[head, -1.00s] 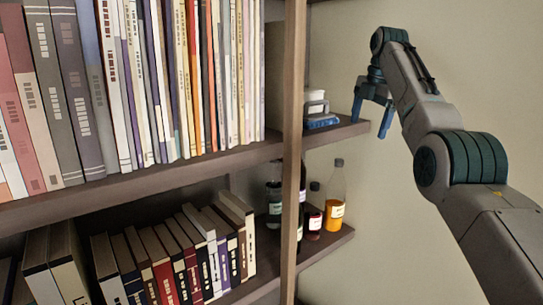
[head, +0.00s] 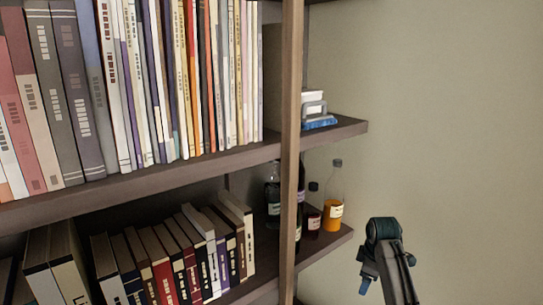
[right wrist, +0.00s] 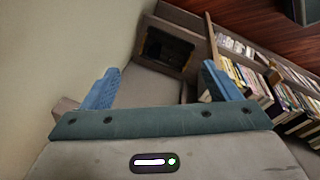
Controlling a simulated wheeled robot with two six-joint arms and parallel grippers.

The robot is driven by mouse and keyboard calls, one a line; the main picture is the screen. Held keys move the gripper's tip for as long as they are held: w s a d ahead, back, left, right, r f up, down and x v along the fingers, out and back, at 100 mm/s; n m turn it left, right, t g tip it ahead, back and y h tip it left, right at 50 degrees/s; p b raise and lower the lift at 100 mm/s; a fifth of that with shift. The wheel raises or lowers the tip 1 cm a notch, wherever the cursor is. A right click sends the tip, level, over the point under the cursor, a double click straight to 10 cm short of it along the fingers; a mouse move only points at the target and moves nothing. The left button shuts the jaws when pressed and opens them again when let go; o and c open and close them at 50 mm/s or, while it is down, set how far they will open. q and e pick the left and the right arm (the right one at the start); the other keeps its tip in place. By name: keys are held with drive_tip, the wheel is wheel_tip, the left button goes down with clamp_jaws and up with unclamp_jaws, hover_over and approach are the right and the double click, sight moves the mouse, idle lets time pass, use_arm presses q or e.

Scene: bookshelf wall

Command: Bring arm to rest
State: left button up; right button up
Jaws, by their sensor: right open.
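My right gripper (head: 366,285) is low at the right in the head view, below and to the right of the bottles. It is apart from the shelf. In the right wrist view my right gripper (right wrist: 160,85) shows its two blue fingers spread wide with nothing between them. My left gripper is not in either view.
A bookshelf (head: 185,172) fills the left and middle, with upright books on both levels. The upper shelf's right end holds a blue and white item (head: 318,118). Several bottles stand below, one holding orange liquid (head: 334,205). The bare wall (head: 450,120) at right leaves free room.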

drive_tip(key=s+f+m, duration=0.3)
drive_tip(key=s+f, duration=0.4)
drive_tip(key=s, duration=0.4)
drive_tip(key=s+f+m, duration=0.3)
drive_tip(key=s+f, duration=0.3)
drive_tip(key=s, duration=0.5)
drive_tip(key=s+a+r+m+t, duration=0.1)
drive_tip(key=s+r+m, duration=0.15)
drive_tip(key=s, duration=0.95)
drive_tip(key=s+r+m, duration=0.1)
drive_tip(key=s+m, duration=0.2)
drive_tip(key=s, duration=0.9)
wheel_tip(320, 180, down, 36)
drive_tip(key=d+g+b, duration=0.1)
drive_tip(key=d+b, duration=0.2)
drive_tip(key=b, duration=0.3)
drive_tip(key=s+f+b, duration=0.3)
drive_tip(key=s+f, duration=0.6)
drive_tip(key=f, duration=0.3)
drive_tip(key=s+f+g+b, duration=0.1)
drive_tip(key=s+f+b, duration=0.2)
drive_tip(key=s+f, duration=0.5)
wheel_tip(320, 180, down, 5)
drive_tip(key=shift+s+d+f+h, duration=0.1)
drive_tip(key=shift+s+d+h, duration=0.2)
drive_tip(key=shift+s+d, duration=0.1)
drive_tip(key=shift+m, duration=0.25)
